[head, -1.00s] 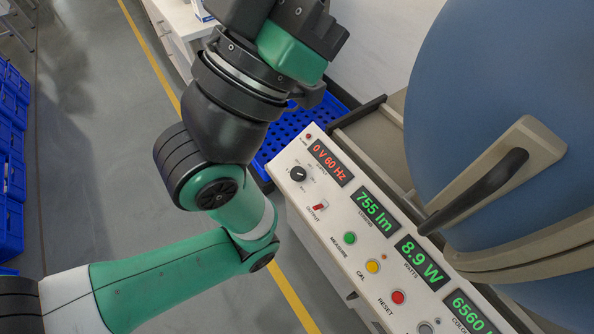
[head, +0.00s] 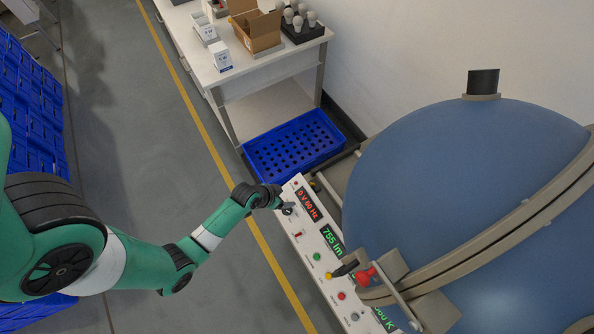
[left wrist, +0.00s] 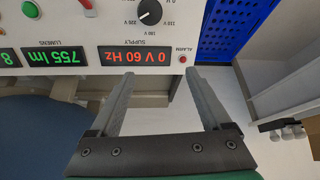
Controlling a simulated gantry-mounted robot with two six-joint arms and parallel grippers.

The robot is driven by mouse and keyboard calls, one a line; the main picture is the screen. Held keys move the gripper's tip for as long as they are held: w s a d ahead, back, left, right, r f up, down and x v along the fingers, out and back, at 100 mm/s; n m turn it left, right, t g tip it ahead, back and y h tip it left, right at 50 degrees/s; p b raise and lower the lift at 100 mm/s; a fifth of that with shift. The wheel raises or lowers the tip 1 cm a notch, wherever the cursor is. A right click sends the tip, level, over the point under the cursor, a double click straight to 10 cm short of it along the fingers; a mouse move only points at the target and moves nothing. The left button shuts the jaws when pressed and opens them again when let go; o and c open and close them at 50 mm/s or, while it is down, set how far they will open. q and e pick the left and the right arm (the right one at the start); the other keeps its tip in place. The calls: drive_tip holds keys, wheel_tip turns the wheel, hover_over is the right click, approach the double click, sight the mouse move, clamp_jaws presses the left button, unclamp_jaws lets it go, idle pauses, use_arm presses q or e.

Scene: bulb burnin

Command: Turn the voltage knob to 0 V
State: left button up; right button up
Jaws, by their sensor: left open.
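The black voltage knob (left wrist: 150,12) is on the white panel, with voltage labels around it, at the top of the left wrist view. I cannot tell clearly which label its mark points at. The red supply display (left wrist: 137,55) reads 0 V 60 Hz; it also shows in the head view (head: 307,205). My left gripper (left wrist: 158,73) is open and empty, its fingertips over the panel edge by the supply display, with the knob beyond them. In the head view my left gripper (head: 282,202) is at the panel's far end by the knob, partly hiding it. My right gripper is not visible.
The large blue sphere (head: 450,190) stands close to the right of the panel (head: 325,270). A blue perforated crate (head: 295,150) lies beyond the panel. A white table (head: 270,70) with boxes and bulbs stands at the back. The floor left of the panel is clear.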

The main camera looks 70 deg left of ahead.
use_arm(q)
drive_tip(key=g+p, duration=0.1)
approach(286, 211)
wheel_tip(286, 211, up, 3)
drive_tip(key=shift+h, duration=0.3)
drive_tip(key=b+x, duration=0.5)
drive_tip(key=x, duration=0.2)
drive_tip(key=s+b+x, duration=0.1)
drive_tip(key=b+x, duration=0.2)
drive_tip(key=x, duration=0.1)
drive_tip(key=shift+a+f+b, duration=0.15)
drive_tip(key=shift+a+b, duration=0.05)
drive_tip(key=shift+b, duration=0.1)
drive_tip(key=shift+w+f, duration=0.15)
drive_tip(key=shift+f, duration=0.25)
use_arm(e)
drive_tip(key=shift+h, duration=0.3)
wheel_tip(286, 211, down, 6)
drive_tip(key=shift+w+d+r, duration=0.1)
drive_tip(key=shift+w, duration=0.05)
use_arm(q)
clamp_jaws()
